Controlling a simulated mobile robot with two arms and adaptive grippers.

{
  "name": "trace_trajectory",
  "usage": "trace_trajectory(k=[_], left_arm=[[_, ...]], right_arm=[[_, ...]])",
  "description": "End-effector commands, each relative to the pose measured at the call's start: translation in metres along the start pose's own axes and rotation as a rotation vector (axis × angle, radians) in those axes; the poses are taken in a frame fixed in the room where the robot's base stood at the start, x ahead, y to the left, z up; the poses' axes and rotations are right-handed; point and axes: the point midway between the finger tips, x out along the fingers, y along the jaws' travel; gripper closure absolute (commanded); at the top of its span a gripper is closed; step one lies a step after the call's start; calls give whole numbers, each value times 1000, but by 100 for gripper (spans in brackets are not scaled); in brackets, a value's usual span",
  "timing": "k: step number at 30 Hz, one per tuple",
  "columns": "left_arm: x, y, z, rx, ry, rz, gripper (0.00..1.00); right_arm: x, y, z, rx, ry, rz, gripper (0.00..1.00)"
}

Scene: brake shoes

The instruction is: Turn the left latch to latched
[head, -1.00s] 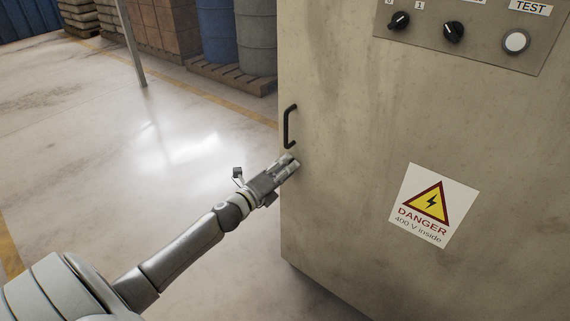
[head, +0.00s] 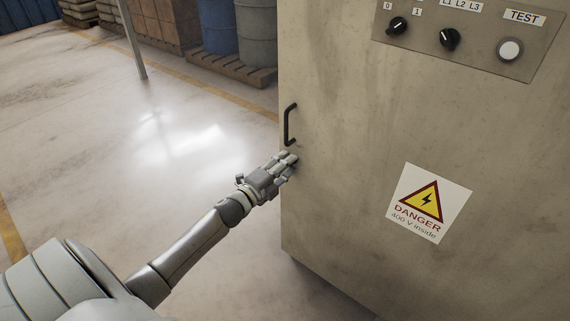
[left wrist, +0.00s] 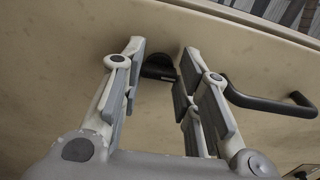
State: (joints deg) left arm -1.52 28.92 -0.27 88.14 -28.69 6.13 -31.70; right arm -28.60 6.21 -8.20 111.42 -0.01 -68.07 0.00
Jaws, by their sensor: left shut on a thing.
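The left latch is a small dark piece (left wrist: 158,68) on the face of the beige cabinet (head: 340,130). It shows between my left fingertips in the left wrist view. In the head view my left gripper (head: 289,160) covers it, at the cabinet's left edge just below the black bar handle (head: 289,125). My left gripper also shows in the left wrist view (left wrist: 163,62), its two fingers on either side of the latch and shut on it. The latch's exact angle is hard to tell. My right gripper is not in view.
The black handle also shows close beside the right finger in the left wrist view (left wrist: 268,103). A panel with knobs and a TEST button (head: 509,49) is higher up, and a danger sign (head: 429,203) lower right. The floor (head: 120,180) left of the cabinet is clear.

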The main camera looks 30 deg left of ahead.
Motion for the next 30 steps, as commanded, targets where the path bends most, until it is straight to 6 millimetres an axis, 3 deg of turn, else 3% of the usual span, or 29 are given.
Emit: trace_trajectory(k=[8,9,14,24,30], left_arm=[[0,0,1,-3,-2,0,94],[0,0,1,-3,-3,0,67],[0,0,1,-2,-2,0,48],[-2,0,0,-1,-1,1,48],[-19,2,0,-2,0,3,48]], right_arm=[[0,0,0,0,1,0,30],[0,0,0,0,1,0,30],[0,0,0,0,1,0,30],[0,0,1,1,-2,0,30],[0,0,0,0,-1,0,30]])
